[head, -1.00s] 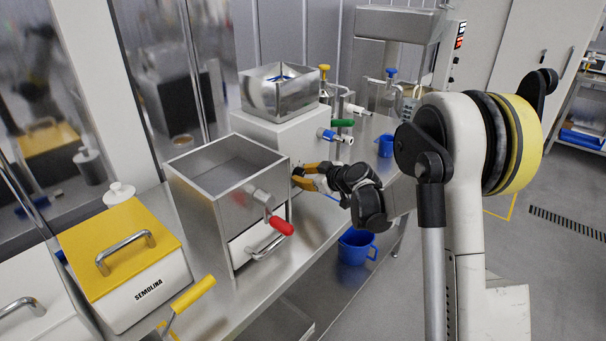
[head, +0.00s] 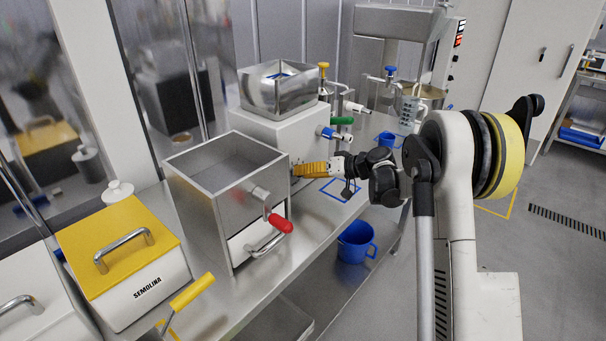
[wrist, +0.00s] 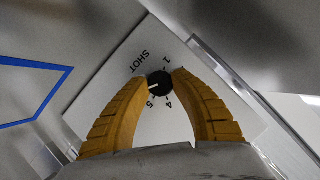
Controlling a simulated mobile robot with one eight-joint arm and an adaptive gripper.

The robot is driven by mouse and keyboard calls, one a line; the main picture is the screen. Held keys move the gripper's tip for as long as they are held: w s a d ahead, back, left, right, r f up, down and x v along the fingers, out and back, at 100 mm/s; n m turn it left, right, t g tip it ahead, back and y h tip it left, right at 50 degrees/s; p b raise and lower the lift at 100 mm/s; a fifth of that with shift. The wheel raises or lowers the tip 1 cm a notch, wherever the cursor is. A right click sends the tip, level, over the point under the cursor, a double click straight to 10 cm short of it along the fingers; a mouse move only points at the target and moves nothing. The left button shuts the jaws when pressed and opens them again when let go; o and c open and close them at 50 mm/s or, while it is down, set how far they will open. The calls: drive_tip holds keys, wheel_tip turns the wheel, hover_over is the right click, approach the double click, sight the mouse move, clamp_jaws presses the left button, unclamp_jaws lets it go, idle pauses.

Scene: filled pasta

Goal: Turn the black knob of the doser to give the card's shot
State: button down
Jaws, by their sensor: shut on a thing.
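In the wrist view the black knob (wrist: 158,84) sits on a white dial plate (wrist: 140,64) marked SHOT, with 1, 4 and 5 readable. Other numbers are hidden. The knob's white mark points left, to a side where I see no number. My gripper (wrist: 158,80) has its two orange fingers closed on the knob, one on each side. In the head view my gripper (head: 297,170) reaches in from the right at the lower part of the white doser body (head: 275,132), behind a steel hopper. The knob is hidden there. I see no card.
The steel hopper (head: 206,190) with a red handle stands close in front of my gripper. A blue square outline (head: 345,198) marks the bench. A blue jug (head: 356,243) is below the bench edge, and a blue cup (head: 386,139) stands farther back.

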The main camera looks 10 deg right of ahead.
drive_tip(key=shift+f+m+y, duration=0.1)
drive_tip(key=shift+m+y, duration=0.5)
drive_tip(key=shift+m, duration=0.1)
drive_tip(key=shift+g, duration=0.3)
drive_tip(key=c, duration=1)
unclamp_jaws()
drive_tip(key=shift+a, duration=0.15)
drive_tip(key=v, duration=1.2)
